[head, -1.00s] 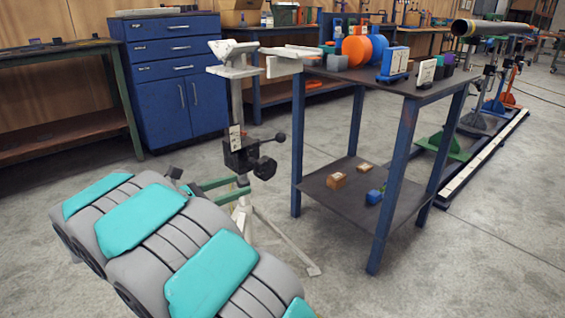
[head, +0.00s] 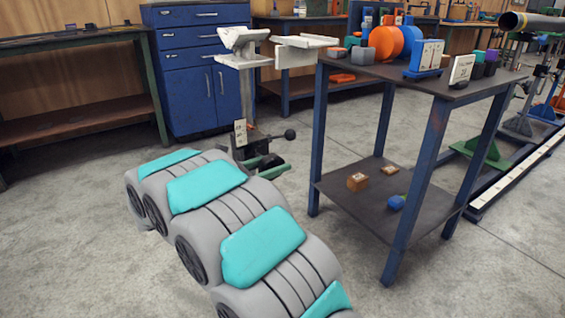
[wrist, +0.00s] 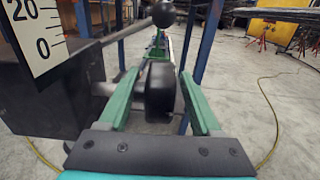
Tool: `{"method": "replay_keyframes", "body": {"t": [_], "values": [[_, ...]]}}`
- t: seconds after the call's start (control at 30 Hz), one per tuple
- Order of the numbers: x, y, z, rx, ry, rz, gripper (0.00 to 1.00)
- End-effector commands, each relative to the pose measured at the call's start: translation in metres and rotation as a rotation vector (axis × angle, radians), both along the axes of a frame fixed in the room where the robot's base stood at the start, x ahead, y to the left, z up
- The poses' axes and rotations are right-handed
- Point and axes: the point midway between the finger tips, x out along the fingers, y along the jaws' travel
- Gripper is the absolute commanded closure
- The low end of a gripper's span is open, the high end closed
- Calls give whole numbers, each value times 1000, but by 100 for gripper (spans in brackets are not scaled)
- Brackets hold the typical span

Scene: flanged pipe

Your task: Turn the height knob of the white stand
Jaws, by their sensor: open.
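The white stand (head: 240,62) is left of the blue-legged table in the head view, with a V-shaped top. Its dark clamp block (wrist: 45,105) and a scale plate (wrist: 40,32) marked 20 and 0 fill the left of the wrist view. A round black knob (wrist: 161,92) juts from the block on a short shaft. My gripper (wrist: 158,78) is open, its green fingers on either side of the knob; whether they touch it I cannot tell. A black ball on a lever (wrist: 164,14) is above and beyond. In the head view my arm and gripper hide part of the clamp.
The blue-legged table (head: 335,190) stands close right of the stand, with small blocks on its lower shelf. A blue drawer cabinet (head: 195,75) is behind. A yellow cable (wrist: 272,110) lies on the floor. Floor at left is clear.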

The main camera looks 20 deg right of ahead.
Motion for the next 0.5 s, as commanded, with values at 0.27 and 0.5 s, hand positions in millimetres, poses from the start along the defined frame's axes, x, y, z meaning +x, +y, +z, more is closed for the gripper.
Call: {"method": "replay_keyframes", "body": {"t": [0.27, 0.5], "values": [[8, -23, -1, 0, 1, 1, 35], [9, -24, 0, 0, 1, 2, 35]]}}
